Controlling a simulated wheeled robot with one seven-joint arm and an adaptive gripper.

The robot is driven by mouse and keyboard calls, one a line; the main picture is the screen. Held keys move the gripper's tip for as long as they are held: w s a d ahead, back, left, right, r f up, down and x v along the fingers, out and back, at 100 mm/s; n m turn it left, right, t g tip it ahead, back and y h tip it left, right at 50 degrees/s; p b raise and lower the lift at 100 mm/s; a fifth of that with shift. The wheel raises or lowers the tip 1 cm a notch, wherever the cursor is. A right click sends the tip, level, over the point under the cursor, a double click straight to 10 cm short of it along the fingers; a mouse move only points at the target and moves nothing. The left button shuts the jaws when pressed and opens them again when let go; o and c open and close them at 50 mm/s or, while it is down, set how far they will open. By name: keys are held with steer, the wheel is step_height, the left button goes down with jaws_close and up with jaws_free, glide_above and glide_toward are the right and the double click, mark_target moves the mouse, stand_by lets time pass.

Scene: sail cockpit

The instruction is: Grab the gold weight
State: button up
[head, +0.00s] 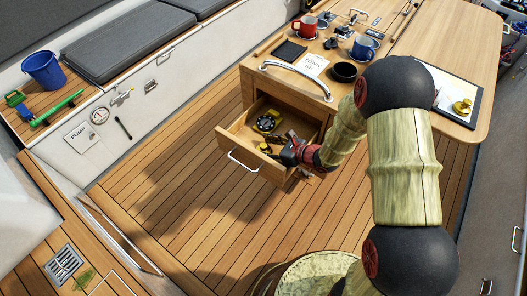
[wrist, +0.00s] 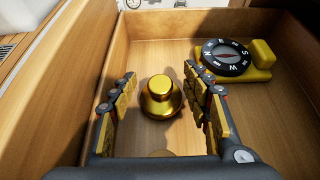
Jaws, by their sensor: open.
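The gold weight (wrist: 161,97) stands upright on the floor of an open wooden drawer (wrist: 117,60), a round knob on a wider base. In the wrist view it sits between the two fingers of my gripper (wrist: 158,108), with a gap on each side; the right finger is the closer one. My gripper is open and holds nothing. In the head view my gripper (head: 287,152) reaches over the right front part of the drawer (head: 231,134). A gold object (head: 264,147) shows in the drawer left of my gripper. A second gold weight (head: 462,107) stands on the tabletop.
A yellow-based compass (wrist: 227,59) lies in the back right of the drawer. The drawer walls rise close around my gripper. Mugs (head: 305,26), a dark bowl (head: 344,72) and a chrome rail (head: 297,67) are on the table above. The deck is clear at left.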

steer(key=shift+w+a+f, duration=0.1)
steer(key=shift+w+a, duration=0.05)
steer(key=shift+c, duration=1.2)
steer(key=c, duration=0.6)
jaws_close()
steer(key=shift+s+f, duration=0.1)
steer(key=shift+s, duration=0.1)
